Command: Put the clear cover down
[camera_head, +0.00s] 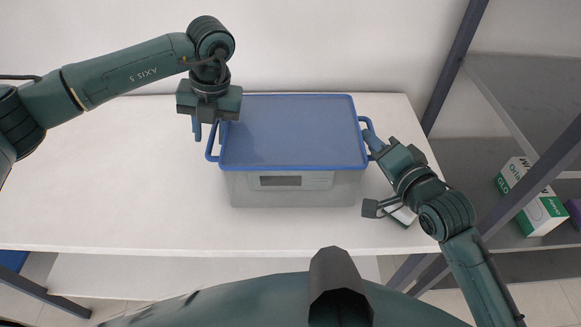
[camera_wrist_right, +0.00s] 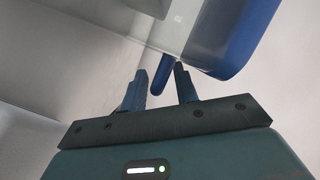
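The cover (camera_head: 290,130) is a flat blue, slightly see-through panel with a darker blue rim, not fully clear. It lies level over the grey box (camera_head: 295,193) on the table; I cannot tell whether a small gap separates them. Blue loop handles stick out at its left (camera_head: 210,150) and right. My left gripper (camera_head: 210,130) points down at the left handle, fingers apart on either side of it. My right gripper (camera_head: 371,146) is at the right handle. In the right wrist view its fingers (camera_wrist_right: 161,84) are apart, with the blue handle (camera_wrist_right: 160,74) showing between their tips.
The white table (camera_head: 120,190) is clear to the left of the box. A grey-framed shelf (camera_head: 510,90) stands at the right, with a white and green carton (camera_head: 540,212) on it. A dark label (camera_head: 280,181) is on the box's front.

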